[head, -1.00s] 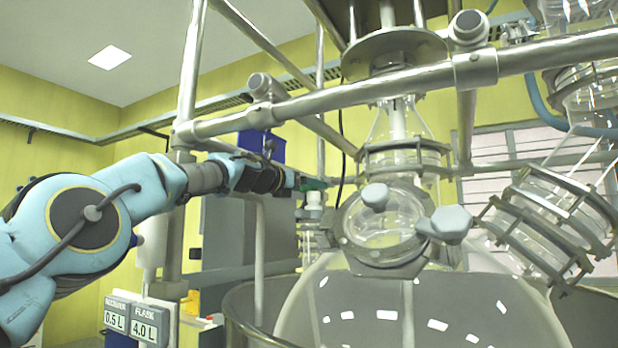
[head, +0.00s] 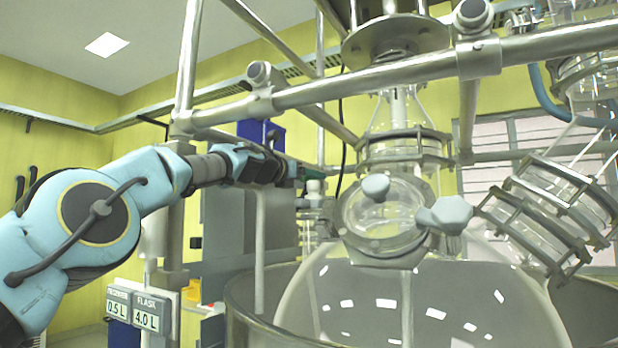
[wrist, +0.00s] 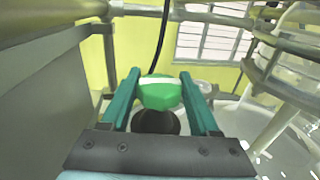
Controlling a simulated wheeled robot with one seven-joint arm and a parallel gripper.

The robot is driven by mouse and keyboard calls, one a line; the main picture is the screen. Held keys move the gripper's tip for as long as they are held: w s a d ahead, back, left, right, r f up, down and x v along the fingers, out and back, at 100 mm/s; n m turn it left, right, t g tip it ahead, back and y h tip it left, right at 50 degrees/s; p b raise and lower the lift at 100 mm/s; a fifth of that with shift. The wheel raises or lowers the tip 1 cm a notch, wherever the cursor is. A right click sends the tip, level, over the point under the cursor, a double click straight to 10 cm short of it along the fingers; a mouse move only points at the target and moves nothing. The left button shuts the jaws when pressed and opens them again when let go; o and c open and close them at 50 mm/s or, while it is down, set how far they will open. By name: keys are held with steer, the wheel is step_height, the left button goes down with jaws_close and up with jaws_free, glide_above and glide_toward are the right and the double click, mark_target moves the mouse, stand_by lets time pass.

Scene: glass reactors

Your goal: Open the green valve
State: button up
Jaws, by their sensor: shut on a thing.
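The green valve (wrist: 160,92) is a green knob with a pale stripe on top, seen in the middle of the wrist view. My gripper (wrist: 161,97) has its two teal fingers on either side of the knob, shut on it. In the head view my gripper (head: 291,172) reaches in under the metal rail from the left. The valve is mostly hidden there behind the gripper, just beside a white fitting (head: 315,188). I cannot tell from these frames how far the valve is turned.
A horizontal metal rail (head: 350,84) runs just above my arm. The large glass reactor (head: 345,290) with its clamped ports stands to the right. A grey panel (wrist: 45,85) is close to the left of my gripper. A thin upright pipe (head: 260,245) stands below the wrist.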

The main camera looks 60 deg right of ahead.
steer(key=c, duration=0.4)
steer(key=shift+s+r+n+t+p, duration=0.3)
steer(key=shift+n+t+p, duration=0.1)
steer(key=shift+t+p, duration=0.2)
steer(key=shift+r+n+t+p, duration=0.1)
steer(key=shift+n+t+p, duration=0.4)
steer(key=shift+t+p, duration=0.4)
steer(key=shift+n+t+p, duration=0.5)
steer(key=shift+t+p, duration=0.2)
steer(key=shift+p, duration=0.35)
steer(key=shift+w+f+t, duration=0.2)
steer(key=shift+f+t, duration=0.05)
steer(key=shift+t, duration=0.05)
steer(key=shift+f, duration=0.1)
steer(key=o, duration=1.4)
steer(key=shift+w, duration=0.1)
